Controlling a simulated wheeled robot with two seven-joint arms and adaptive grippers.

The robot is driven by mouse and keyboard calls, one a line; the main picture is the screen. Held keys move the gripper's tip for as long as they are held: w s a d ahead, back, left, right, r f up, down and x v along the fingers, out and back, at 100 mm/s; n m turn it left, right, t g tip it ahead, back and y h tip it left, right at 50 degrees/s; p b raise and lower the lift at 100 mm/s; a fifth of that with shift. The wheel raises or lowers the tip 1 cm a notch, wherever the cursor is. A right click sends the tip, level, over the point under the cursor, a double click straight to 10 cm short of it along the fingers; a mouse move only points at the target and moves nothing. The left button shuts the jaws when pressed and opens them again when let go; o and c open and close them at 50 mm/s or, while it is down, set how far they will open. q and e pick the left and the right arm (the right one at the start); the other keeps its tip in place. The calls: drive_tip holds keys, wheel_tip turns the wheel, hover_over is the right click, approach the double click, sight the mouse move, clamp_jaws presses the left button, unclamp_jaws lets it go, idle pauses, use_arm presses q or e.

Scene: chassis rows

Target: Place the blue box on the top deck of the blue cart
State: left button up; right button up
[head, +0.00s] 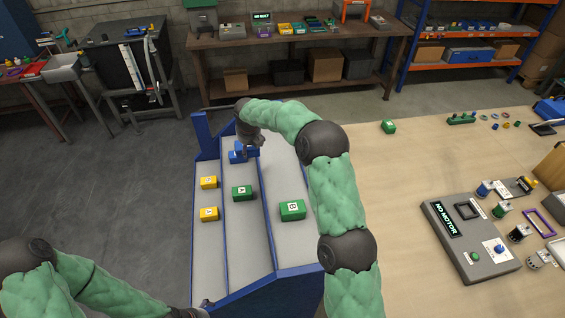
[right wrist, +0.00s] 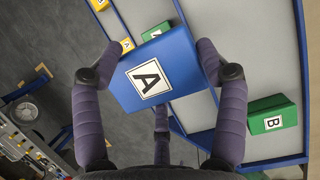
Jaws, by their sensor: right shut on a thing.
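The blue box (head: 238,156) is held by my right gripper (head: 246,148) over the far part of the blue cart (head: 245,283). In the right wrist view the blue box (right wrist: 172,62) shows a white label with an "A", and the fingers close on its sides. The cart has long grey decks side by side, seemingly stepped. I cannot tell whether the box touches a deck. My left arm comes in at the lower left; its gripper (head: 192,312) is mostly cut off by the bottom edge.
Yellow boxes (head: 209,214) sit on the cart's left deck, a green box (head: 241,193) on the middle one and a green "B" box (head: 292,210) on the right one. A wooden table (head: 400,165) with parts stands right of the cart.

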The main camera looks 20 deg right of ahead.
drive_tip(key=d+f, duration=0.2)
drive_tip(key=d, duration=0.2)
drive_tip(key=d+f+p, duration=0.1)
drive_tip(key=d+f, duration=0.2)
drive_tip(key=d, duration=0.1)
drive_tip(key=d+f, duration=0.3)
drive_tip(key=d, duration=0.1)
drive_tip(key=shift+s, duration=0.35)
drive_tip(key=shift+s+d+f+p, duration=0.1)
drive_tip(key=shift+d+f+p, duration=0.35)
drive_tip(key=shift+f+p, duration=0.05)
drive_tip(key=shift+f, duration=0.7)
drive_tip(key=shift+d+f+p, duration=0.1)
drive_tip(key=shift+f+p, duration=0.05)
drive_tip(key=shift+f, duration=0.75)
drive_tip(key=o, duration=1.7)
drive_tip(key=shift+s+a+f, duration=0.1)
drive_tip(key=shift+s+f, duration=0.05)
